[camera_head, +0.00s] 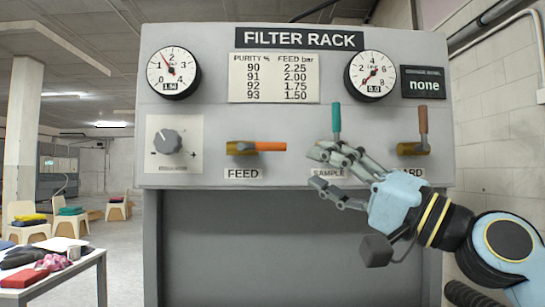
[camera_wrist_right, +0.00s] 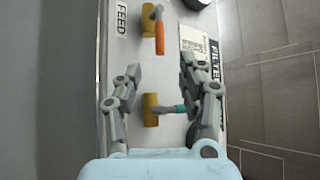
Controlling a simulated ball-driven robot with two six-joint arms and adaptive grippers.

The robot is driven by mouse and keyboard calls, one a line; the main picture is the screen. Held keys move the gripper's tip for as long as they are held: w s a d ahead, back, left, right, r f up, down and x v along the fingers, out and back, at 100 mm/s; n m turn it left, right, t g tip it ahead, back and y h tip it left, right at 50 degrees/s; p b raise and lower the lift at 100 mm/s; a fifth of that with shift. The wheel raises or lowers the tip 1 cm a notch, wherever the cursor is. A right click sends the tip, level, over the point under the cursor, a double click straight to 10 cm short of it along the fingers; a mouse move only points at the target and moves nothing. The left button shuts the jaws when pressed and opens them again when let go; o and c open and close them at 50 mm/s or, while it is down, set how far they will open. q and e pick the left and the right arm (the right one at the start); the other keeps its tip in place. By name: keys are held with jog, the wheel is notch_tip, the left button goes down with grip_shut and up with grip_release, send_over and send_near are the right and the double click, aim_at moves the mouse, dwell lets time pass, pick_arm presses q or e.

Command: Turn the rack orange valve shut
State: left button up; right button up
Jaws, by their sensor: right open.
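The orange valve (camera_head: 268,146) is on the grey filter rack above the FEED label. Its handle lies level and points right from its brass body (camera_head: 236,148); it also shows at the top of the right wrist view (camera_wrist_right: 160,38). My right gripper (camera_head: 320,168) is open in front of the SAMPLE valve, right of the orange handle and apart from it. The teal handle (camera_head: 336,118) of the SAMPLE valve points up; in the wrist view it shows between the fingers (camera_wrist_right: 160,66). My left gripper is not in view.
A third valve with a brown handle (camera_head: 423,120) points up at the right. A regulator knob (camera_head: 167,141) sits left of FEED. Two gauges, left (camera_head: 173,72) and right (camera_head: 370,75), flank a purity chart (camera_head: 274,78). A cluttered table (camera_head: 88,262) stands at the lower left.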

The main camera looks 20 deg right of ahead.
aim_at(280, 148)
jog(key=p+x, duration=0.3)
jog(key=x, duration=0.6)
jog(key=shift+a+r+p, duration=0.15)
jog(key=shift+p, duration=0.15)
jog(key=shift+w+a+r, duration=0.1)
jog(key=shift+w+a, duration=0.2)
jog(key=shift+w, duration=0.2)
grip_shut()
